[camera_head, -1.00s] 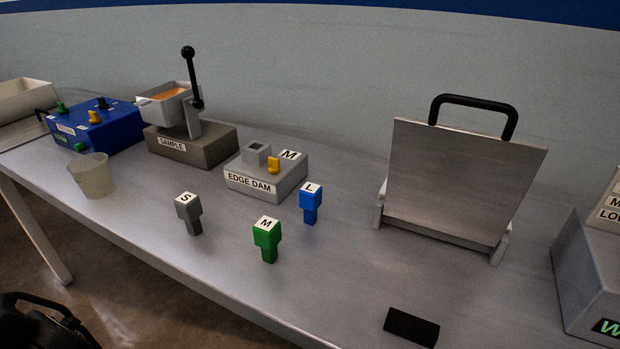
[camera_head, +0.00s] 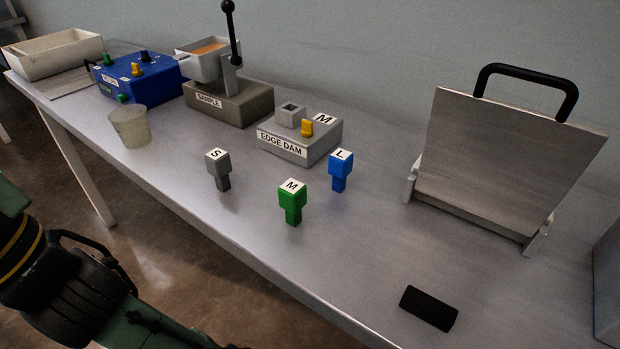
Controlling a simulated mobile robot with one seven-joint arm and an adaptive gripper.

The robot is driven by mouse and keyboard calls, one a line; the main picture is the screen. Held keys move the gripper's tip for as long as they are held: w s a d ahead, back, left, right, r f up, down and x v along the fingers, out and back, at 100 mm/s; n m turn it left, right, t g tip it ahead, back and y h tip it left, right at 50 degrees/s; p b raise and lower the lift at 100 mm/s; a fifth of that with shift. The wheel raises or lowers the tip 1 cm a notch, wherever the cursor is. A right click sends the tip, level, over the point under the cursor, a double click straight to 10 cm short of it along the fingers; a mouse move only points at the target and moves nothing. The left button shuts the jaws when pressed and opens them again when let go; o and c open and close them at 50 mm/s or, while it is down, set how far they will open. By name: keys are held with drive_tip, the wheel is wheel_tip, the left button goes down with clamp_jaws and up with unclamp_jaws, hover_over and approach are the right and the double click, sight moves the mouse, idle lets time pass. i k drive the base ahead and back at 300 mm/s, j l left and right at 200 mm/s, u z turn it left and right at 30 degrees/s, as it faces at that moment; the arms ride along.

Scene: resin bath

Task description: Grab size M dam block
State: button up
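The size M dam block (camera_head: 292,203) is green, with a white top marked M and a narrower lower part. It stands upright near the table's front edge. A grey block marked S (camera_head: 218,170) stands to its left and a blue block marked L (camera_head: 340,171) behind it to the right. What looks like my gripper (camera_head: 88,283), black, shows at the lower left, beyond the table's front edge and well away from the M block. Its fingers cannot be made out clearly.
The grey EDGE DAM box (camera_head: 287,148), marked M, stands behind the blocks. The SAMPLE stand (camera_head: 228,105), blue box (camera_head: 137,80) and translucent cup (camera_head: 130,127) are further left. A metal plate with a black handle (camera_head: 510,160) and a black bar (camera_head: 428,308) are right. Table around the blocks is clear.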

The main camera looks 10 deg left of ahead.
sight(292, 195)
drive_tip(key=k+l+z, duration=0.1)
drive_tip(key=k, duration=0.35)
drive_tip(key=k+l+z, duration=0.1)
drive_tip(key=k, duration=0.3)
drive_tip(key=k+l+z, duration=0.15)
drive_tip(key=k, duration=0.3)
